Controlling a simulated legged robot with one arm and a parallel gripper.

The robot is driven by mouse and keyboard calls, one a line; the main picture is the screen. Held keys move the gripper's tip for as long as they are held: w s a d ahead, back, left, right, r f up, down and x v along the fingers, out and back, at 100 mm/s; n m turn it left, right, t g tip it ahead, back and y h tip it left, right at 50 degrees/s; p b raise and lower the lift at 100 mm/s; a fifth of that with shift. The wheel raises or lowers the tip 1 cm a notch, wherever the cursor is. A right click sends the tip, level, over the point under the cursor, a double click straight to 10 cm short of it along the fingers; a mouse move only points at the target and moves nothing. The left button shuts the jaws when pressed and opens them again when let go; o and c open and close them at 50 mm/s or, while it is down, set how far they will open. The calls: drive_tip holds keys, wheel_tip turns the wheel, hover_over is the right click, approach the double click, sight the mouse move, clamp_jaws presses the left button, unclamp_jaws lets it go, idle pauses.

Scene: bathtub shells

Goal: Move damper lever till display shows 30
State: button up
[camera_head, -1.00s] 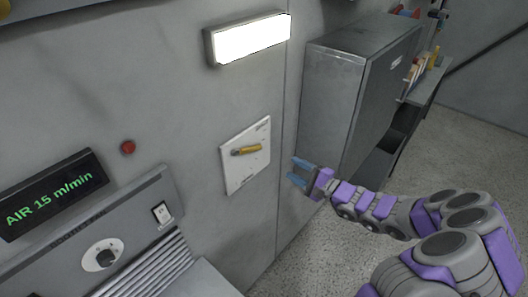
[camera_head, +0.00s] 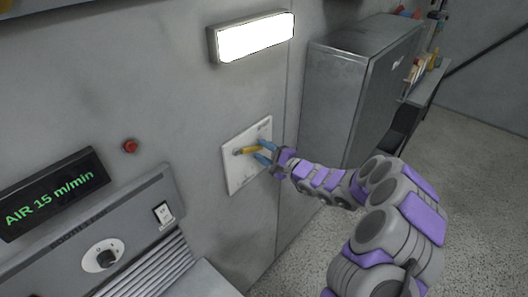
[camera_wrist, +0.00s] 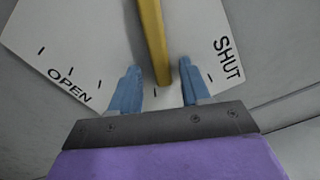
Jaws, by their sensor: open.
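The damper lever (camera_head: 246,151) is a yellow handle on a white wall plate (camera_head: 235,180). The display (camera_head: 52,193) at the left reads "AIR 15 m/min" in green. My gripper (camera_head: 264,152) is open at the right part of the plate, its blue fingers around the lever's free end. In the wrist view the lever (camera_wrist: 153,40) comes down between the two open fingers (camera_wrist: 160,88), with a gap on each side, nearer the right finger. The plate (camera_wrist: 75,35) shows tick marks, "OPEN" at the left and "SHUT" at the right.
A red button (camera_head: 130,146) is on the wall left of the plate. A grey console (camera_head: 140,215) with a knob (camera_head: 107,258) and a switch (camera_head: 163,213) stands below. A metal cabinet (camera_head: 345,90) is right of the plate. A lit lamp (camera_head: 252,38) hangs above.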

drive_tip(key=shift+d, duration=0.1)
clamp_jaws()
idle(0.3)
